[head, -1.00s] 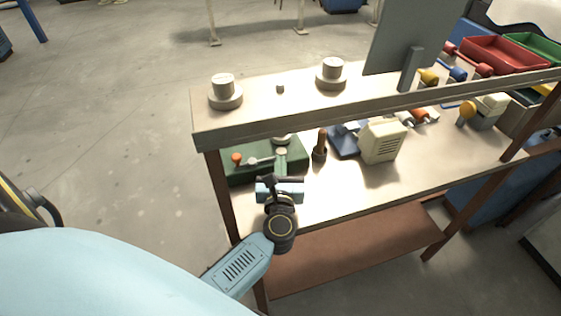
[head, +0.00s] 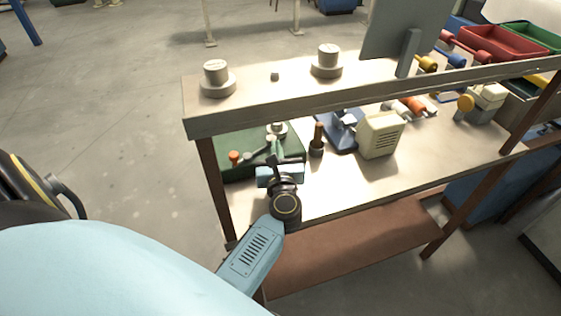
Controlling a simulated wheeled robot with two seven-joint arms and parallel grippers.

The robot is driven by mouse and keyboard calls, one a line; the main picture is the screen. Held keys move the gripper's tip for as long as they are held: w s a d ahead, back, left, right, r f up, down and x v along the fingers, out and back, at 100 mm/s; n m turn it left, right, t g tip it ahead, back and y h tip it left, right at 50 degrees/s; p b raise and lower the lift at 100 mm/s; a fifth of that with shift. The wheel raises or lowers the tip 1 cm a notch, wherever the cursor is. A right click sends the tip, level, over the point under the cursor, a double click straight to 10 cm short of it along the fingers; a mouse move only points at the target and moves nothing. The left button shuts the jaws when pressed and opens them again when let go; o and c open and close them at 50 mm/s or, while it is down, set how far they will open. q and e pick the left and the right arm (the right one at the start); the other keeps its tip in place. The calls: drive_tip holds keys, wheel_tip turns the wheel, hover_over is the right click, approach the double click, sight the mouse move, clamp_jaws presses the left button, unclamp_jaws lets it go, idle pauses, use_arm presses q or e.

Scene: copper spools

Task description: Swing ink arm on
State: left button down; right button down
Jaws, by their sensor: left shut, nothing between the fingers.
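A green base (head: 228,142) sits at the left end of the bench, under the raised shelf. A grey lever with an orange knob (head: 234,156) lies across it, and a small round metal part (head: 277,129) stands at its back right. I cannot tell for certain which part is the ink arm. My left gripper (head: 289,160) is shut and empty at the right front edge of the green base. Its dark fingers overlap the lever area in the picture, and contact cannot be told. My right gripper is not in view.
A dark post with a brown handle (head: 318,135), a blue device (head: 340,138) and a cream box (head: 380,135) stand right of my gripper. The raised shelf's front rail (head: 330,98) runs above. Two copper-grey spools (head: 216,75) stand on the shelf. The bench front is clear.

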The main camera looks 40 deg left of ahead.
use_arm(q)
drive_tip(key=shift+w+a+r, duration=0.1)
drive_tip(key=shift+w+r, duration=0.05)
drive_tip(key=shift+r, duration=0.05)
drive_tip(key=shift+d, duration=0.3)
drive_tip(key=s+d, duration=0.2)
drive_tip(key=d, duration=0.1)
drive_tip(key=s+d+b, duration=0.1)
drive_tip(key=s+d, duration=0.1)
drive_tip(key=d, duration=0.2)
drive_tip(key=s+d+b, duration=0.1)
drive_tip(key=s+d, duration=0.2)
drive_tip(key=d, duration=0.1)
drive_tip(key=shift+f, duration=0.25)
drive_tip(key=shift+s+d, duration=0.15)
drive_tip(key=shift+d, duration=0.25)
